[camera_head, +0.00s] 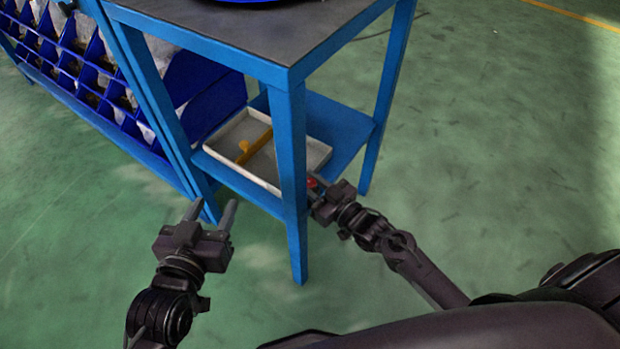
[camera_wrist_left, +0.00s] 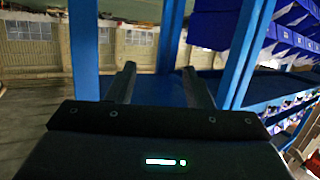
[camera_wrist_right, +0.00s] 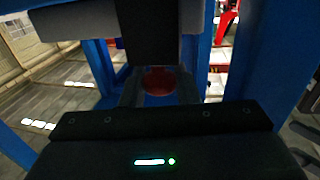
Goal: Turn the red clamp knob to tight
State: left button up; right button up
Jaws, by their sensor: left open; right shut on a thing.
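The red clamp knob (camera_head: 311,183) shows as a small red spot at the right side of the blue stand, close to its front leg. In the right wrist view the red knob (camera_wrist_right: 159,80) sits between the fingers. My right gripper (camera_head: 313,187) is shut on the knob. The knob's marking and the clamp behind it are hidden. My left gripper (camera_head: 212,212) is open and empty, left of the front leg and in front of the lower shelf. Its two fingers (camera_wrist_left: 160,85) stand apart in the left wrist view.
The blue stand (camera_head: 291,150) has a grey top and a blue lower shelf (camera_head: 343,125). A pale tray (camera_head: 318,152) on that shelf holds a yellow-orange piece (camera_head: 254,146). A rack of blue bins (camera_head: 75,70) stands at the left. Green floor is open at the right.

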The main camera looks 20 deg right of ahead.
aim_at(314, 187)
pick_arm(q)
jog(key=s+f+g+y, duration=0.1)
jog(key=s+f+g, duration=0.3)
jog(key=f, duration=0.4)
jog(key=shift+s+a+f+y+p, duration=0.15)
jog(key=shift+s+a+y+p, duration=0.15)
jog(key=shift+a+p, duration=0.15)
pick_arm(e)
jog(key=shift+m+t+h, duration=0.4)
jog(key=shift+m+h, duration=0.1)
jog(key=shift+h, duration=0.2)
jog(key=o, duration=1)
jog(key=shift+c, duration=0.2)
jog(key=shift+s, duration=0.15)
jog(key=p+v, duration=0.1)
jog(key=v, duration=0.3)
jog(key=shift+s+d, duration=0.15)
jog(key=shift+s, duration=0.2)
jog(key=shift+p+v, duration=0.35)
jog(key=shift+v, duration=0.7)
pick_arm(q)
jog(key=s+a+f+g+y, duration=0.1)
jog(key=s+a+f+g, duration=0.1)
jog(key=s+f+g, duration=0.2)
jog(key=shift+s+a+f+g+y, duration=0.15)
jog(key=shift+s+f+g+y, duration=0.2)
jog(key=shift+s+f, duration=0.55)
pick_arm(e)
jog(key=shift+s+d, duration=0.15)
jog(key=shift+s, duration=0.15)
